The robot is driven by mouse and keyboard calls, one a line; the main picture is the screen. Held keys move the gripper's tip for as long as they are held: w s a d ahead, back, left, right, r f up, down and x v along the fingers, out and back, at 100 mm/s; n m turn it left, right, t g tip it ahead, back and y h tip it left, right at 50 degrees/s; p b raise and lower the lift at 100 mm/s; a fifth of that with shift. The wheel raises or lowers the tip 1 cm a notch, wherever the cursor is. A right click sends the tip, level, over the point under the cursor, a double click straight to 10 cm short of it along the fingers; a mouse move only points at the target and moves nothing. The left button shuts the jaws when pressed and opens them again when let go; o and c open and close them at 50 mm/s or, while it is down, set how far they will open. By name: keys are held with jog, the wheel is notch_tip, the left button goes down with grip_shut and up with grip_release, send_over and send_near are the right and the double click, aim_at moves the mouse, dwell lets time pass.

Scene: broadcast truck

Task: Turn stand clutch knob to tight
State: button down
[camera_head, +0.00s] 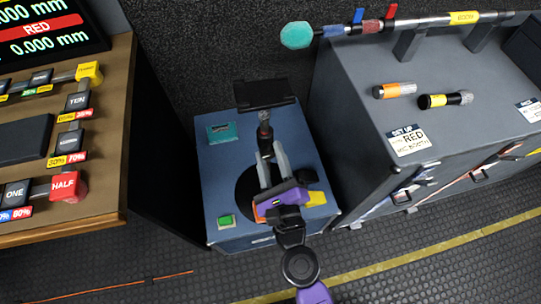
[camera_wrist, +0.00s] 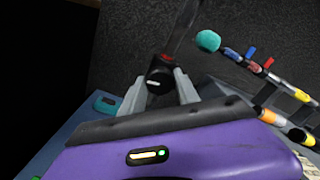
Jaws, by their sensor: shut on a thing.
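A stand rises from a blue cabinet (camera_head: 215,180), with a black plate (camera_head: 264,94) on top and a dark upright post. The black clutch knob (camera_wrist: 157,78) sits on the post, with a pale mark on its face and a red part (camera_wrist: 167,58) just above it. My gripper (camera_head: 267,149) reaches up to the post from the front. Its two grey fingers show in the wrist view on either side of the knob, shut on it. My purple gripper body hides the lower post. I cannot read the knob's tight or loose setting.
The cabinet top also bears a teal item (camera_head: 222,132), a green button (camera_head: 226,220) and a yellow piece (camera_head: 316,198). A wooden console (camera_head: 122,130) stands left. A grey case (camera_head: 345,110) stands close on the right, with microphones (camera_head: 446,99) and a long boom pole (camera_head: 430,21).

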jog(key=shift+f+m, duration=0.1)
jog(key=shift+m, duration=0.5)
jog(key=c, duration=0.9)
grip_release()
jog(key=shift+s, duration=0.1)
jog(key=b+v, duration=0.3)
jog(key=v, duration=0.4)
jog(key=shift+s, duration=0.35)
jog(key=shift+d, duration=0.15)
